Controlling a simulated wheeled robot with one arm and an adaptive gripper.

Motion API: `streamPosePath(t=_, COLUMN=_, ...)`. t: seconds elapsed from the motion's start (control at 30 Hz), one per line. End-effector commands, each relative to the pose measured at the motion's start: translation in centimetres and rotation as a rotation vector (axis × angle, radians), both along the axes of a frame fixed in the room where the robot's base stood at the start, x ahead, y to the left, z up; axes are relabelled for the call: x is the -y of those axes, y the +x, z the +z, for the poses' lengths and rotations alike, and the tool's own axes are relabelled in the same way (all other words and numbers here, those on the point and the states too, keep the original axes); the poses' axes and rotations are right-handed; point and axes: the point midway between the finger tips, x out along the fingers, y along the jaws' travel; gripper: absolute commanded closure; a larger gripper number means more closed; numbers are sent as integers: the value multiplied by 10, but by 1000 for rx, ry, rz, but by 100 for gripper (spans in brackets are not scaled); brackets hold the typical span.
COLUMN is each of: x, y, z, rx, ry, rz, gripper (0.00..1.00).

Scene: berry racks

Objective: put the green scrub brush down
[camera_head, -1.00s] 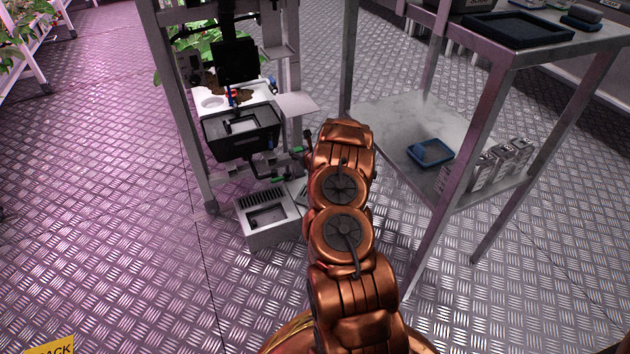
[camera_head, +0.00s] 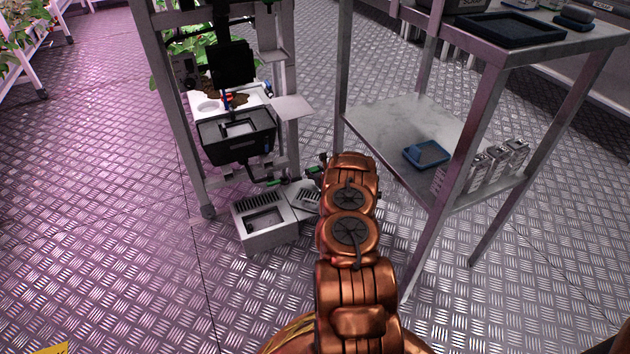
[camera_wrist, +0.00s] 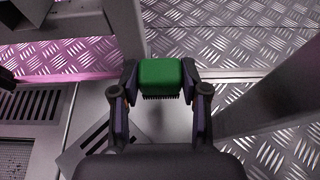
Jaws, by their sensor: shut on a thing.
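The green scrub brush (camera_wrist: 160,75) is between the fingertips of my gripper (camera_wrist: 159,84) in the wrist view. My gripper is shut on its two sides. The green block faces the camera and short dark bristles show along its lower edge. A smooth pale grey surface (camera_wrist: 160,125) lies beneath the brush, with a soft dark patch on it. I cannot tell whether the bristles touch that surface. In the head view my copper arm hides most of the gripper, and I cannot make out the brush clearly there.
A grey slotted box (camera_head: 266,222) stands on the floor left of my arm, by a wheeled metal frame with a black bin (camera_head: 236,150). Right of my arm is a metal rack (camera_head: 385,122) with a blue tray (camera_head: 427,153) on its lower shelf. Open patterned floor lies left.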

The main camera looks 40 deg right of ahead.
Motion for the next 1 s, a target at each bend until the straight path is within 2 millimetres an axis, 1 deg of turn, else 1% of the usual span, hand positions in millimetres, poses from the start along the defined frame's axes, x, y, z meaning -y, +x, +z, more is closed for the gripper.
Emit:
streamPosePath(t=0.2, x=1, y=0, z=-29, rx=2, ry=-2, rz=-1, gripper=89)
streamPosePath(t=0.3, x=1, y=0, z=-37, rx=2, ry=-2, rz=-1, gripper=89)
streamPosePath(t=0.53, x=1, y=0, z=-36, rx=3, ry=-1, rz=-1, gripper=89)
streamPosePath(t=0.7, x=0, y=0, z=-40, rx=2, ry=0, rz=-1, gripper=89)
streamPosePath(t=0.73, x=1, y=0, z=-39, rx=2, ry=0, rz=-1, gripper=52)
streamPosePath(t=0.93, x=0, y=0, z=-39, rx=2, ry=0, rz=0, gripper=31)
streamPosePath(t=1.0, x=0, y=0, z=-39, rx=2, ry=-1, rz=0, gripper=30)
